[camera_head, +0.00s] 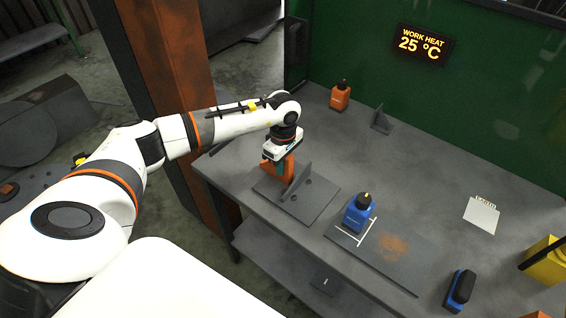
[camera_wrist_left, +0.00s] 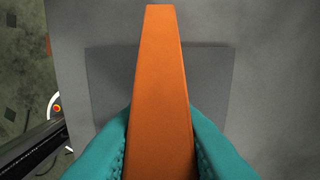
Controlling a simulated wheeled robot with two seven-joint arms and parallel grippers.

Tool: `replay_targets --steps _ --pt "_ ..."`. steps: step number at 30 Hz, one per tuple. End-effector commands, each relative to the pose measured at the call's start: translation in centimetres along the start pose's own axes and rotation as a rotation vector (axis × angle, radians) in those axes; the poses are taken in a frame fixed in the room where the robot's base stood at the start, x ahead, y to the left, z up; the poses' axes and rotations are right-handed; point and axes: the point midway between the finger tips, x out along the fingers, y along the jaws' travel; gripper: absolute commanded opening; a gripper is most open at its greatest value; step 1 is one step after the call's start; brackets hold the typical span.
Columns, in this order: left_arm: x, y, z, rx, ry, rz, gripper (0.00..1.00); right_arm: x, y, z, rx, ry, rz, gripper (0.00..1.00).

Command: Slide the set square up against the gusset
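The orange set square (camera_head: 268,170) stands at the left end of the grey base plate (camera_head: 320,204) on the bench. My left gripper (camera_head: 281,165) is over it from above. In the left wrist view the set square (camera_wrist_left: 160,90) lies between the teal fingers (camera_wrist_left: 160,150), which press on both its sides. The gusset (camera_head: 297,184) is a dark grey upright triangular plate on the base plate, just right of the set square. Whether they touch cannot be told. The gusset is not recognisable in the left wrist view. My right gripper is in neither view.
The middle bench is clear.

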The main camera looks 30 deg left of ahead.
Motion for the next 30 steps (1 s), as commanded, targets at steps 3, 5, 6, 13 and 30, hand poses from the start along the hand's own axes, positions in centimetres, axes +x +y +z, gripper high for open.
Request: replay_targets --steps 3,5,6,13,30 --pt "-0.03 0.00 0.02 0.000 0.000 0.000 0.00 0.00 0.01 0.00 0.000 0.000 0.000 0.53" --pt "-0.04 -0.01 0.02 0.000 0.000 0.000 0.00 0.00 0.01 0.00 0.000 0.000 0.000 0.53" --pt "-0.04 -0.01 0.02 -0.001 0.000 0.000 0.00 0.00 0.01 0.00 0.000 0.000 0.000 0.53" --pt "0.00 -0.02 -0.26 0.000 0.000 -0.001 0.00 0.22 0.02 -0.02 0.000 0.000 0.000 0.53" --pt "-0.08 -0.04 -0.59 0.000 0.001 -0.001 0.00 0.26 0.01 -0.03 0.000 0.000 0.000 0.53"
